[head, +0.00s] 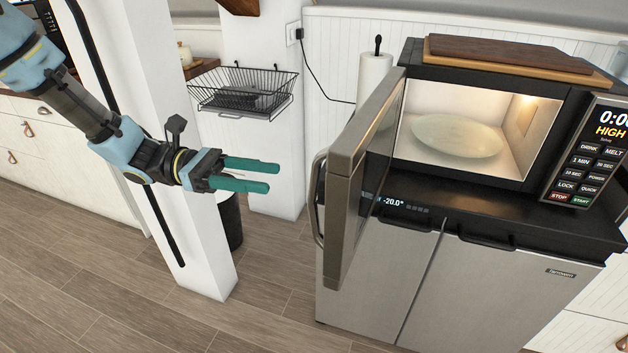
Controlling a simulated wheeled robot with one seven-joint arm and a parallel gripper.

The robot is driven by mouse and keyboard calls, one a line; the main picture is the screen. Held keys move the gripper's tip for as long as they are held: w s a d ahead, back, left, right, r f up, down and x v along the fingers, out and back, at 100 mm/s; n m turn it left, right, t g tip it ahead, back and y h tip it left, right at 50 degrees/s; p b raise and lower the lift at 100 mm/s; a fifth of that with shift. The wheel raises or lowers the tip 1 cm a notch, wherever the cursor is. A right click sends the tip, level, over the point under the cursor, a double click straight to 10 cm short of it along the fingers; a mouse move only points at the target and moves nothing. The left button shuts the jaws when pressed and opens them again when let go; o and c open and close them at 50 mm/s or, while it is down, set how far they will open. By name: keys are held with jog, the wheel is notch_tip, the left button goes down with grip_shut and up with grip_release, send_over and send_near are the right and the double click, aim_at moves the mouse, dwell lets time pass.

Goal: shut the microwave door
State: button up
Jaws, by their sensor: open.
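The microwave (402,64) stands on top of a low steel fridge at the right, its lit inside showing a glass turntable plate (455,137). Its door (360,180) stands wide open, hinged at the left of the opening and swung out toward me. The door's handle (319,200) is on its left, outer side. My gripper (277,176) is open and empty, with teal fingers pointing right toward the door. It hangs in the air left of the handle, with a gap between them in the picture.
The steel fridge (375,275) has a dark top. Wooden boards (510,55) lie on the microwave. A white post (165,150) stands behind my arm, with a black wire basket (240,90) on the wall and a dark bin (230,220) below. The wooden floor (265,315) in front is clear.

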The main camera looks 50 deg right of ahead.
aim_at(315, 199)
jog(key=p+x, duration=0.2)
jog(key=x, duration=0.6)
jog(key=shift+s+p, duration=0.3)
jog(key=shift+p, duration=0.05)
jog(key=shift+s+d+f, duration=0.1)
jog(key=shift+s+d, duration=0.2)
jog(key=shift+s, duration=0.2)
grip_shut()
dwell(0.5)
